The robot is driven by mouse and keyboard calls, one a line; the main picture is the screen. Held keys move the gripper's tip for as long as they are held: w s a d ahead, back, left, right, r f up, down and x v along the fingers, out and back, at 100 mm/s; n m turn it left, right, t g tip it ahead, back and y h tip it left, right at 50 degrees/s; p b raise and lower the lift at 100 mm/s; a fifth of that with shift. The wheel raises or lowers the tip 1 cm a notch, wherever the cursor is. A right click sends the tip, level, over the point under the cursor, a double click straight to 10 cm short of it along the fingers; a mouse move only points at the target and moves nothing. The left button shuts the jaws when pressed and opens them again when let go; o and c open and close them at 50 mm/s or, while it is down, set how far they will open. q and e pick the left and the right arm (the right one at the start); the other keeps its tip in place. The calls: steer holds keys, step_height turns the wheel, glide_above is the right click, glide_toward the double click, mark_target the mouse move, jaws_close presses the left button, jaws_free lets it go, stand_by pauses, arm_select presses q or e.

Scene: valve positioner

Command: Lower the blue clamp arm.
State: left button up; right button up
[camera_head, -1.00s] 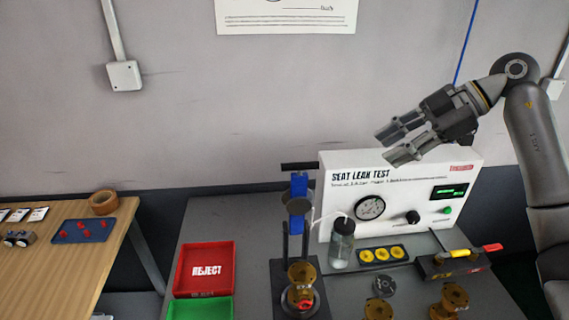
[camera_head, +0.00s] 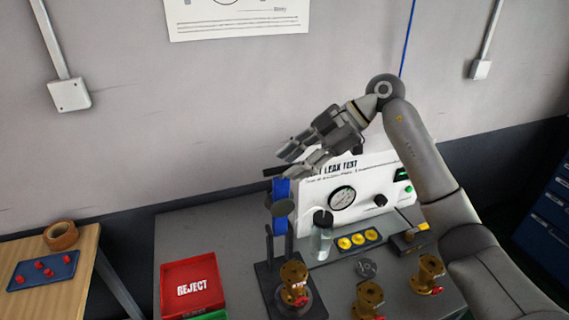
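The blue clamp arm (camera_head: 281,189) stands raised on the clamp fixture (camera_head: 263,268), with a dark round pad on it and a black bar at its top. A brass valve (camera_head: 293,275) sits upright on the fixture's base below the pad. My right gripper (camera_head: 285,162) is open and empty, its two fingers pointing left. In the picture its fingertips are just above the top of the blue arm and partly cover the black bar. I cannot tell whether they touch it. My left gripper is not in view.
The white leak test box (camera_head: 373,178) stands right behind the fixture, with a glass bottle (camera_head: 321,240) in front of it. More brass valves (camera_head: 368,297) stand at the front right. A red reject tray (camera_head: 190,286) lies left. The grey bench (camera_head: 205,228) is clear behind that tray.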

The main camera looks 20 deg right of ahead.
mark_target(288, 166)
steer(key=x, duration=0.2)
steer(key=shift+a, duration=0.45)
steer(key=shift+w+a+f+p, duration=0.1)
steer(key=shift+f+p, duration=0.2)
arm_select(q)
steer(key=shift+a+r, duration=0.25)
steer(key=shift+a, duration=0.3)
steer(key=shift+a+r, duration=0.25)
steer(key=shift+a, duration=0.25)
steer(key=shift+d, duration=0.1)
arm_select(e)
steer(key=shift+c, duration=0.2)
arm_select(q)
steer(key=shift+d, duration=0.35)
arm_select(e)
steer(key=shift+r, duration=0.1)
jaws_close()
